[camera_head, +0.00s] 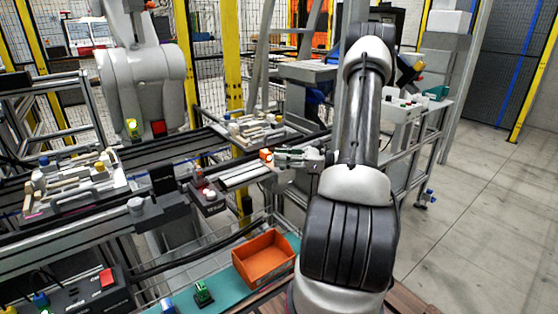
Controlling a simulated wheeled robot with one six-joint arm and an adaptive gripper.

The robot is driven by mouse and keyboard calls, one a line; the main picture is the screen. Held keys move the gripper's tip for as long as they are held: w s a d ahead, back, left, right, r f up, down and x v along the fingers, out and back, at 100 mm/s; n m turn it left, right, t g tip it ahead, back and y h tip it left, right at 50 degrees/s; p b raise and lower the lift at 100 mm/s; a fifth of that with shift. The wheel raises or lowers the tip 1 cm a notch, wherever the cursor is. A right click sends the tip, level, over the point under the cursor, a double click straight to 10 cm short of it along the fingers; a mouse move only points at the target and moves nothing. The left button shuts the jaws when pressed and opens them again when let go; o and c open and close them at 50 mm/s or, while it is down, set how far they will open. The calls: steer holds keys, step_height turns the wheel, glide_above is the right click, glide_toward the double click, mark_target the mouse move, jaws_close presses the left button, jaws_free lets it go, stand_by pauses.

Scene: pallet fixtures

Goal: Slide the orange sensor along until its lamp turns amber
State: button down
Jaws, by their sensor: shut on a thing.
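The orange sensor (265,154) is a small block near the middle of the picture, at the right end of a light rail (240,174) beside the conveyor. A small pale bright spot shows on it; its colour is too small to tell for sure. My gripper (273,155) reaches in from the right, shut on the orange sensor. The fingers hide part of the sensor's right side.
Pallets with fixtures (75,203) stand on the conveyor at left, another (258,142) behind the sensor. A dark box (208,197) sits just left of the rail. An orange bin (264,281) stands below on a teal surface. Open floor lies right.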

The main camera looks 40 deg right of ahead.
steer(key=c, duration=1.3)
jaws_free()
steer(key=v, duration=1.2)
steer(key=shift+s, duration=0.1)
